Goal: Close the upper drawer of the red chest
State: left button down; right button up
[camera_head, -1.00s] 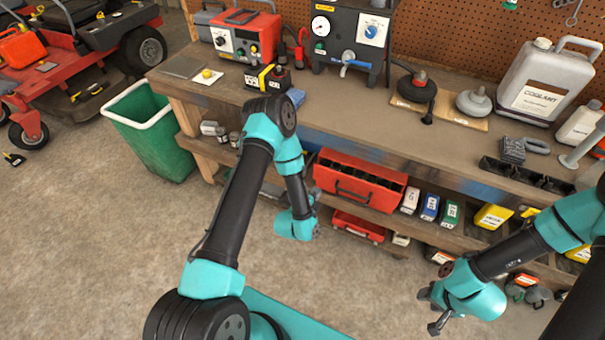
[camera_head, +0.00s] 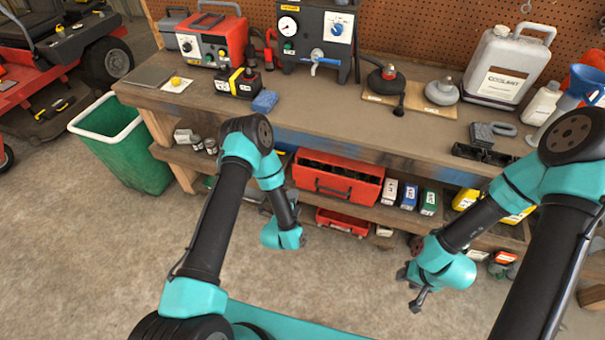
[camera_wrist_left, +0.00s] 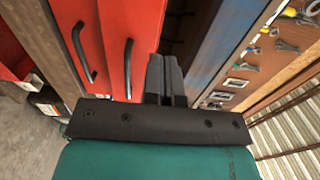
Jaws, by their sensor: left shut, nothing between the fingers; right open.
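The red chest (camera_head: 372,190) sits on the shelf under the workbench. Its upper drawer stands pulled out, with dark compartments showing inside. In the left wrist view the picture is turned sideways. The upper drawer's red front (camera_wrist_left: 142,35) has a black handle, and a second black handle, on the lower drawer (camera_wrist_left: 70,18), is to its left. My left gripper (camera_wrist_left: 168,78) is shut and empty, in front of the upper drawer near its top edge; contact cannot be told. In the head view it is mostly hidden by its wrist (camera_head: 283,235). My right gripper (camera_head: 410,287) is open and empty, low and right of the chest.
The workbench top (camera_head: 330,120) overhangs the chest. Several small boxes (camera_head: 408,196) stand right of it. A red tray (camera_head: 343,220) lies on the lower shelf. A green bin (camera_head: 125,150) stands at the left.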

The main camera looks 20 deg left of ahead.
aim_at(304, 169)
pick_arm(q)
jog(key=w, duration=1.1)
jog(key=shift+w+d, duration=0.1)
jog(key=shift+d, duration=0.3)
